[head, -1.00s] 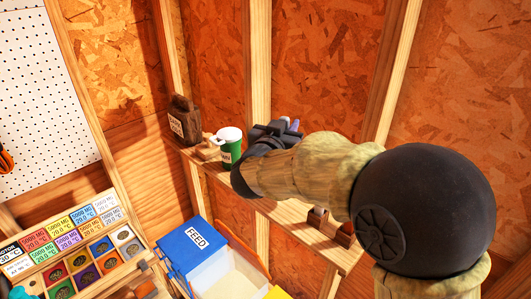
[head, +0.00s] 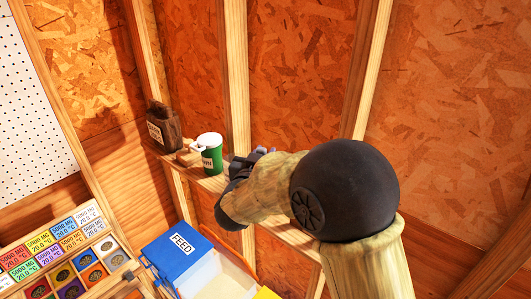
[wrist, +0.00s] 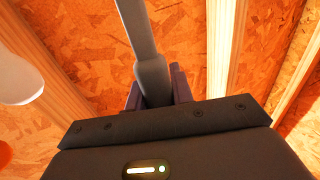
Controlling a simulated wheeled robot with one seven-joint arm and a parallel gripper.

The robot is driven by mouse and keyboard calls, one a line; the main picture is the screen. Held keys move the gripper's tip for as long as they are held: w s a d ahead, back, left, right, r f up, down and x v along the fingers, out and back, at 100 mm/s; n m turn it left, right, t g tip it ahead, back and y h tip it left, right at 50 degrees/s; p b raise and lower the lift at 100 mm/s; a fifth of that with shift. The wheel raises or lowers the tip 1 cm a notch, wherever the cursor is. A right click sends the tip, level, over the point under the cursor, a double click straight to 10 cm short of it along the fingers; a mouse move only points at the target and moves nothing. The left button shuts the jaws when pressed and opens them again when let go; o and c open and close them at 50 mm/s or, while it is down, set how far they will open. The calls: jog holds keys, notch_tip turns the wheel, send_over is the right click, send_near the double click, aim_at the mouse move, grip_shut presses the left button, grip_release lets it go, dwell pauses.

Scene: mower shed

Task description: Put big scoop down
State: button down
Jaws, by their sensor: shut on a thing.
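My gripper (head: 246,165) reaches over the wall shelf (head: 290,236), just right of the green canister in the head view. It is shut on a grey shaft (wrist: 147,45), which I take to be the big scoop's handle. In the wrist view the shaft runs up between the dark fingers (wrist: 152,88) and out of the top of the picture. The scoop's bowl does not show there. In the head view my own gripper and arm hide the scoop, so I cannot tell whether it touches the shelf.
A green canister (head: 211,160) with a white top and a brown container (head: 165,132) stand on the shelf. Wooden studs rise behind. Below is a feed bin with a blue lid (head: 166,256). A rack of coloured labels (head: 50,255) stands at lower left.

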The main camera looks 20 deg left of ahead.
jog(key=shift+s+d, duration=0.1)
jog(key=shift+d, duration=0.05)
jog(key=c, duration=1.2)
grip_release()
jog(key=shift+f, duration=0.15)
jog(key=shift+r, duration=0.25)
jog(key=s+b, duration=0.4)
jog(key=s, duration=0.7)
jog(key=shift+s, duration=0.35)
